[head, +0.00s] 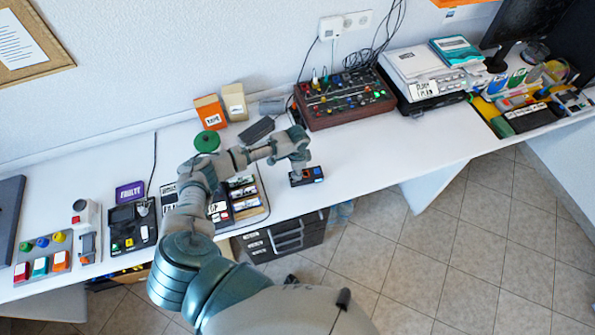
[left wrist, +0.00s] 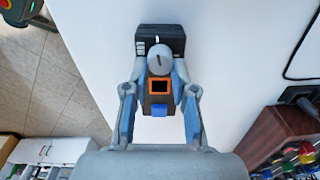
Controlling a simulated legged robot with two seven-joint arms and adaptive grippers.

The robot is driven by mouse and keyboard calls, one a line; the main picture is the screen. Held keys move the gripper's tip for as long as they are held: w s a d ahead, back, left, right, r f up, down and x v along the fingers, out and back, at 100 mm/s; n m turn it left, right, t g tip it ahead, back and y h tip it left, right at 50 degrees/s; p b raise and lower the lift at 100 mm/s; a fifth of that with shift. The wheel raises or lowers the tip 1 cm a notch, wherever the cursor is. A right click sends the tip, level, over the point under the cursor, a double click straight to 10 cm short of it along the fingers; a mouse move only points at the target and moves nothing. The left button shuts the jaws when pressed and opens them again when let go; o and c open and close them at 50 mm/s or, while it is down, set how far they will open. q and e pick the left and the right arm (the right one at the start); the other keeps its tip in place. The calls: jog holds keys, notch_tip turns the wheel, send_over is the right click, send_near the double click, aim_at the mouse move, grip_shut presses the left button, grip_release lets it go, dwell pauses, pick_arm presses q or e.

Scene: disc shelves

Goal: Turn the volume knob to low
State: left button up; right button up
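A small black device (head: 307,176) with an orange-framed dark window sits on the white table near its front edge. My left gripper (head: 297,155) is above the device. The head view is too small to show the knob. My right gripper is in neither view.
A brown-sided control panel (head: 345,98) with cables stands behind and to the right. A tray of cards (head: 247,214) lies left of the device, partly behind my arm. The white table (head: 370,155) is clear to the device's right.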

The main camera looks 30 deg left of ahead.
pick_arm(q)
jog(key=shift+a+f, duration=0.1)
jog(key=shift+a, duration=0.3)
grip_shut()
jog(key=shift+s+a+f+m+p, duration=0.1)
jog(key=shift+a+m+p, duration=0.15)
jog(key=shift+a+p, duration=0.2)
jog(key=shift+s+a+f+m+p, duration=0.1)
jog(key=shift+a+m+p, duration=0.2)
jog(key=shift+a, duration=0.1)
jog(key=shift+f, duration=0.1)
jog(key=shift+d, duration=0.3)
jog(key=o, duration=0.9)
grip_release()
jog(key=shift+w+d, duration=0.1)
jog(key=shift+d, duration=0.3)
jog(key=shift+r, duration=0.2)
jog(key=shift+a+r, duration=0.2)
notch_tip(320, 180, up, 12)
jog(key=shift+d+f, duration=0.25)
jog(key=shift+d, duration=0.2)
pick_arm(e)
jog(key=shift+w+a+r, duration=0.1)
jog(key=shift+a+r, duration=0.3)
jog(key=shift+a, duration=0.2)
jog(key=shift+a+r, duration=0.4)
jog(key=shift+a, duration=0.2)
